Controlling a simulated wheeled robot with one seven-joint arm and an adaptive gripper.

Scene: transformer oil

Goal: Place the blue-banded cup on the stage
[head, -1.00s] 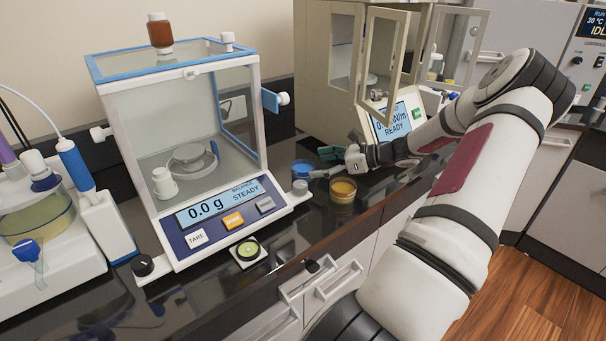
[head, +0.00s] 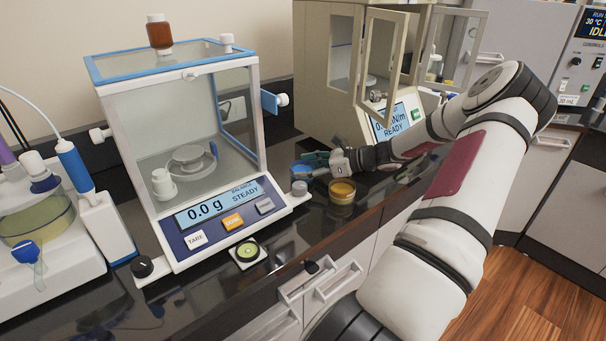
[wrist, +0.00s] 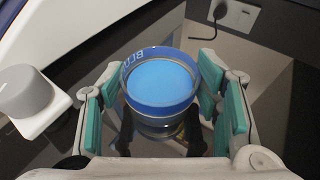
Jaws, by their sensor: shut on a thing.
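The blue-banded cup (head: 302,170) stands on the dark bench between the balance and the instrument with open doors. In the wrist view the cup (wrist: 160,84) is a round vessel with a blue rim band and light blue contents. My gripper (wrist: 163,115) has its teal pads on either side of the cup and is shut on it. In the head view my gripper (head: 316,162) reaches the cup from the right. The instrument with the READY screen (head: 391,121) has open doors; a stage inside (head: 371,82) is only partly visible.
An amber cup (head: 342,191) sits just in front of my gripper. The balance (head: 190,150) stands left, with a small grey-topped knob (head: 300,188) at its right corner. Open glass doors (head: 384,60) stick out from the instrument. A bubble level (head: 247,252) lies near the balance's front.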

